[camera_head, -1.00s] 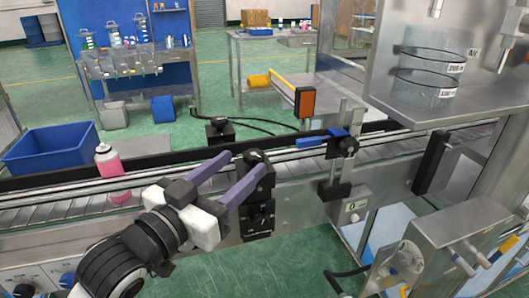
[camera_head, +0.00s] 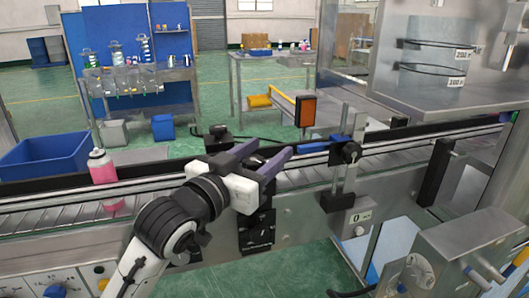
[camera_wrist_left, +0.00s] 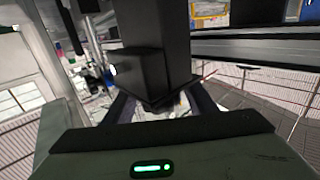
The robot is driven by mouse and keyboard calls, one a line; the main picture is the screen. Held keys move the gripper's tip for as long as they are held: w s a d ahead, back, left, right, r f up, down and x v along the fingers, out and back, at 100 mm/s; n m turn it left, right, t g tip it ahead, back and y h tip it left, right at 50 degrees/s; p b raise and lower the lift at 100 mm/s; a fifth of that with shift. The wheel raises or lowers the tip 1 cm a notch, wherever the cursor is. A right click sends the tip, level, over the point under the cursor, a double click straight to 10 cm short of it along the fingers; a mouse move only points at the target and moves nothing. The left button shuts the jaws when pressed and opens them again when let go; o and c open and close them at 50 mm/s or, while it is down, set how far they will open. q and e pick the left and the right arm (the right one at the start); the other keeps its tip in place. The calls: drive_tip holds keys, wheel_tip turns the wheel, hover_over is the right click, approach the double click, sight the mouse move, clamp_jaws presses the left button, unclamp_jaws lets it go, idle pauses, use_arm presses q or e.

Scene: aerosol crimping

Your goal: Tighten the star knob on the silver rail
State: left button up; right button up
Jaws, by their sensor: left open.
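My left gripper (camera_head: 273,148) is open, its two purple fingers reaching over the near side of the conveyor. Below it a black bracket (camera_head: 257,230) is fixed to the conveyor's side; its top is hidden behind the gripper. In the left wrist view a black block (camera_wrist_left: 140,75) stands in front of and between the open fingers; I cannot tell whether they touch it. A black knob (camera_head: 350,153) sits on a clamp on an upright silver post, right of the gripper and apart from it. Its star shape is too small to tell. My right gripper is not in view.
A pink bottle (camera_head: 103,178) stands on the conveyor (camera_head: 40,218) at the left, near a blue bin (camera_head: 45,155). An orange-faced sensor box (camera_head: 305,110) stands behind the conveyor. A metal machine housing (camera_head: 460,262) takes up the lower right.

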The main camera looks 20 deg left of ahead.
use_arm(q)
drive_tip(key=c, duration=1)
drive_tip(key=shift+c, duration=0.2)
